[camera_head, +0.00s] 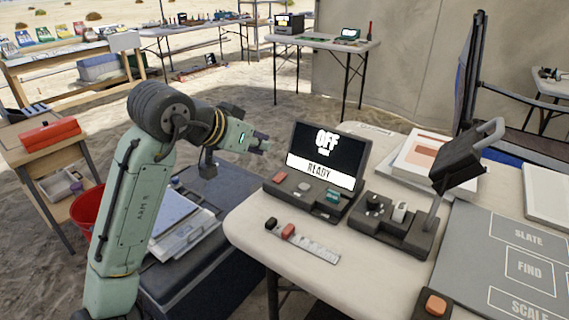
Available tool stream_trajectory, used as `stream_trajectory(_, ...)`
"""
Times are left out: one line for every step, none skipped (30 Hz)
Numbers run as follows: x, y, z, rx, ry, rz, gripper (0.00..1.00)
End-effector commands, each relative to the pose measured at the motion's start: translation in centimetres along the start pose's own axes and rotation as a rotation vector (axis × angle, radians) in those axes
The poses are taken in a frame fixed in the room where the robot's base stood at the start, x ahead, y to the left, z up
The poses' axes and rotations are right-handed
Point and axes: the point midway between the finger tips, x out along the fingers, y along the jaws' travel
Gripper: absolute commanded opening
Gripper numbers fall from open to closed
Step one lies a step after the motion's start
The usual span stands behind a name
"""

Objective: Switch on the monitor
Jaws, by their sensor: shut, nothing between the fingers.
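The monitor (329,155) stands on the near table, its dark screen reading "OFF" with "READY" in a white band below. Its dark base (300,193) carries a red button (280,177), a round grey control (305,186) and a green control (333,195). My gripper (266,146) is shut and empty. In the picture it is left of the monitor and above the red button, apart from both. Its fingertips are small and dark here, so their exact height and distance are hard to tell.
On the near table (255,235), a dark device with controls (385,222) and a lamp-like head (462,158) stands right of the monitor. A small labelled strip (312,247) lies in front. A grey sorting mat (470,270) covers the right. A dark case (190,275) stands below my arm.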

Motion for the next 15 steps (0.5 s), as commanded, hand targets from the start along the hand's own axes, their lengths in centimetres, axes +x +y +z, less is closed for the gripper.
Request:
stream_trajectory(0.0, 0.0, 0.0, 0.0, 0.001, 0.0, 0.0)
stream_trajectory(0.1, 0.0, 0.0, 0.0, 0.001, 0.0, 0.0)
stream_trajectory(0.3, 0.0, 0.0, 0.0, 0.001, 0.0, 0.0)
stream_trajectory(0.5, 0.0, 0.0, 0.0, 0.0, 0.0, 0.0)
stream_trajectory(0.7, 0.0, 0.0, 0.0, 0.0, 0.001, 0.0)
stream_trajectory(1.1, 0.0, -0.1, -0.001, 0.001, 0.001, 0.0)
stream_trajectory(1.6, 0.0, -0.1, -0.001, 0.001, 0.002, 0.0)
stream_trajectory(2.0, 0.0, 0.0, -0.001, 0.0, 0.001, 0.0)
stream_trajectory(2.7, 0.0, 0.0, -0.001, 0.0, 0.001, 0.0)
stream_trajectory(3.4, 0.1, -0.1, -0.001, 0.0, 0.002, 0.0)
stream_trajectory(4.0, 0.0, -0.1, -0.001, 0.0, 0.002, 0.0)
stream_trajectory(4.9, 0.0, -0.1, -0.001, 0.0, 0.002, 0.0)
stream_trajectory(5.5, 0.1, -0.1, -0.001, 0.0, 0.002, 0.0)
stream_trajectory(6.2, 0.0, -0.1, -0.001, 0.0, 0.002, 0.0)
stream_trajectory(7.1, 0.0, -0.1, -0.001, 0.0, 0.001, 0.0)
